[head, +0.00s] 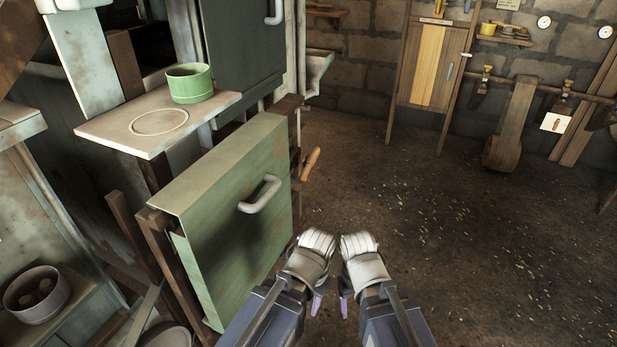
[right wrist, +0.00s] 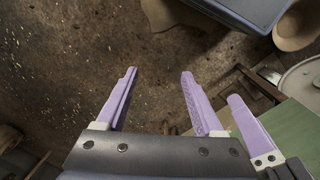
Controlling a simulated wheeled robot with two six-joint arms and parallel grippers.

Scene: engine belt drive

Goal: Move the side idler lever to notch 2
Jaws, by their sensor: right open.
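A short orange-brown wooden handle (head: 311,163) sticks out past the right edge of the green cabinet (head: 225,215); it looks like the side idler lever, but its base and any notches are hidden. In the head view, my right gripper (head: 344,305) and my left gripper (head: 317,304) are side by side, below and apart from the handle. In the right wrist view, my right gripper (right wrist: 158,73) has its two purple fingers spread with nothing between them. One more purple finger (right wrist: 250,125) beside it seems to belong to my left gripper; its opening is unclear.
The green cabinet has a pale pull handle (head: 260,194). A green round pot (head: 189,83) stands on a pale shelf (head: 115,130) to the left. A bowl (head: 36,294) sits at lower left. The dirt floor (head: 450,230) to the right is open.

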